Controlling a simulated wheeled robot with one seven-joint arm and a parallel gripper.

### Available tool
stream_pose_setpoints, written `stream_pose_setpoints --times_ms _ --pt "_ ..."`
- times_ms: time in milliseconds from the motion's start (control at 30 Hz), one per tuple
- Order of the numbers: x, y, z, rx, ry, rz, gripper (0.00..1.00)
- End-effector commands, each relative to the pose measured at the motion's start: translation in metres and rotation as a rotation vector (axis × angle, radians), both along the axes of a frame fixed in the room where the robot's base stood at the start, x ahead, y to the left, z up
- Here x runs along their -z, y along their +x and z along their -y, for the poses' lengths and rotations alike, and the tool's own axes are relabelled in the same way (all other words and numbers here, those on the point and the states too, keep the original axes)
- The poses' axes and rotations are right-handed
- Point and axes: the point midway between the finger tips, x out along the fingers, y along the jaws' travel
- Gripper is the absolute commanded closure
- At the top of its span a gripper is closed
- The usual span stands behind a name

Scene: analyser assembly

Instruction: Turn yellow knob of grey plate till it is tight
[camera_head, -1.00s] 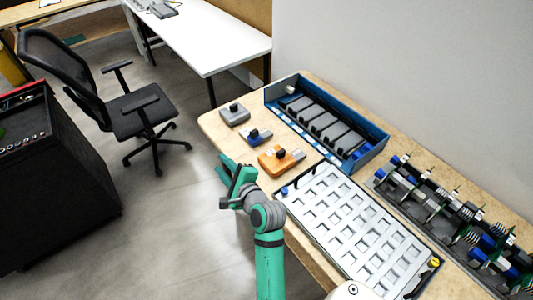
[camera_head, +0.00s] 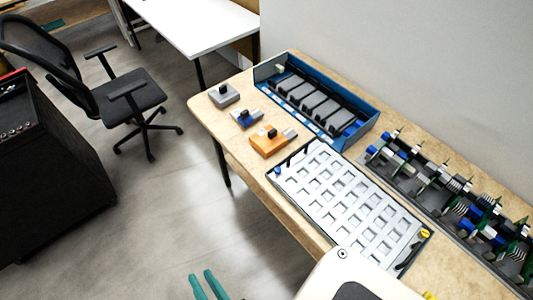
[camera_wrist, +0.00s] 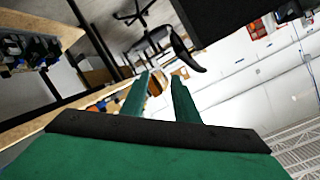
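The grey plate (camera_head: 340,195) with rows of square recesses lies on the wooden table in the head view. A yellow knob (camera_head: 425,233) sits at its right corner, and a blue knob (camera_head: 277,171) at its left corner. My gripper (camera_head: 208,284) shows at the bottom edge of the head view, off the table's front edge and well apart from the plate and the knob. In the wrist view its two green fingers (camera_wrist: 160,82) stand apart with nothing between them. The wrist view does not show the yellow knob clearly.
A blue bin (camera_head: 315,100) with grey modules stands behind the plate. Grey (camera_head: 224,95), blue (camera_head: 247,118) and orange (camera_head: 270,141) blocks lie at the table's left. A rack of parts (camera_head: 450,200) fills the right. A chair (camera_head: 125,95) stands on open floor.

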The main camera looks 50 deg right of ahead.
Motion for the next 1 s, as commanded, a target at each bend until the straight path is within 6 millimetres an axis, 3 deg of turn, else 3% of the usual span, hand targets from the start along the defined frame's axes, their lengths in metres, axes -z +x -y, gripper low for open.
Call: stream_pose_setpoints --times_ms 33,100,333,533,1000 --pt "-0.002 -0.021 -0.006 -0.054 -0.088 -0.023 0.72" --pt "-0.009 -0.043 -0.009 -0.124 -0.224 -0.041 0.72" --pt "-0.034 -0.090 -0.011 -0.310 -0.563 -0.050 0.72" --pt "-0.044 -0.102 -0.012 -0.371 -0.672 -0.040 0.72" --pt "-0.044 -0.102 -0.012 -0.371 -0.675 -0.040 0.72"
